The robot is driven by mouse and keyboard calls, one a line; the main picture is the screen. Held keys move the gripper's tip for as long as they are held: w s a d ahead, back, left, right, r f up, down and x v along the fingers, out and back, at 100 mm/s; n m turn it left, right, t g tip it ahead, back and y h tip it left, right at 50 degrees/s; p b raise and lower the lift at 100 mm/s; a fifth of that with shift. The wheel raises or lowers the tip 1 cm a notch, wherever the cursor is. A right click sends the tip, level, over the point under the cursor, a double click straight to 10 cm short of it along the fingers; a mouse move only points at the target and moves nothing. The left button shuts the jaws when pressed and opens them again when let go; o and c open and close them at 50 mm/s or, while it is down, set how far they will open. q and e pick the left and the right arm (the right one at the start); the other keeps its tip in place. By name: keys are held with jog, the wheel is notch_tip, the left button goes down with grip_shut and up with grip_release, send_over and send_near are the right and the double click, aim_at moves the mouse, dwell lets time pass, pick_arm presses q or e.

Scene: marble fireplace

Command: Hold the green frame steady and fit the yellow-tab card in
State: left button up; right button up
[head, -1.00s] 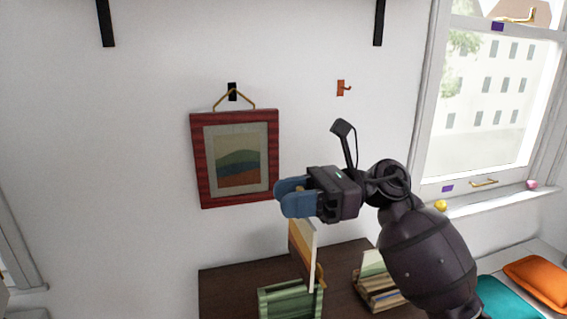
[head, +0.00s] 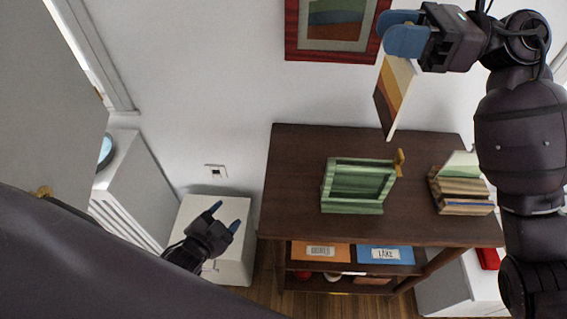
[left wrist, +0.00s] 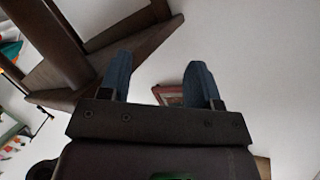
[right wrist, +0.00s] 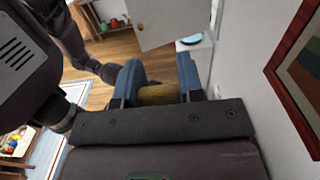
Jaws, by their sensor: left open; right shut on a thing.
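The green frame (head: 351,208) stands on the dark wooden table, with a small gold-coloured piece (head: 400,160) at its upper right corner. My right gripper (head: 404,30) is shut on the yellow-tab card (head: 396,90), which hangs below the fingers, above and behind the frame and apart from it. The card has bands of orange, cream and brown. Its yellow tab shows between the fingers in the right wrist view (right wrist: 158,95); the rest of the card is hidden there. My left gripper (head: 225,216) is open and empty, left of the table; its fingers show in the left wrist view (left wrist: 160,65).
The table (head: 300,190) has bare top left of the frame. A slotted wooden rack (head: 462,200) with a pale card stands to the right. A red-framed picture (head: 292,38) hangs behind. A white cabinet (head: 236,262) is below my left gripper. Orange and blue boxes (head: 385,254) sit under the tabletop.

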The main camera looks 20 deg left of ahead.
pick_arm(q)
jog(key=w+d+r+m+t+h, duration=0.35)
jog(key=w+r+m+h, duration=0.3)
jog(key=m, duration=0.75)
jog(key=m+g+h, duration=0.6)
jog(key=m+h, duration=0.3)
jog(key=m, duration=1.1)
send_near(323, 187)
jog(key=w+a+r, duration=0.2)
jog(key=w, duration=0.1)
jog(key=shift+a+r, duration=0.35)
jog(key=shift+a, duration=0.05)
jog(key=m+g, duration=0.2)
jog(key=shift+d+f+m+h, duration=0.1)
jog(key=shift+d+m+h, duration=0.15)
jog(key=shift+d+m, duration=0.1)
jog(key=m+g, duration=0.1)
jog(key=m, duration=0.1)
jog(key=m+g, duration=0.1)
jog(key=m, duration=0.1)
jog(key=d+m+g, duration=0.1)
jog(key=m+g, duration=0.1)
jog(key=shift+f, duration=0.4)
jog(key=x, duration=1.1)
jog(key=shift+d+r, duration=0.1)
jog(key=shift+d, duration=0.35)
jog(key=shift+c, duration=0.3)
grip_shut()
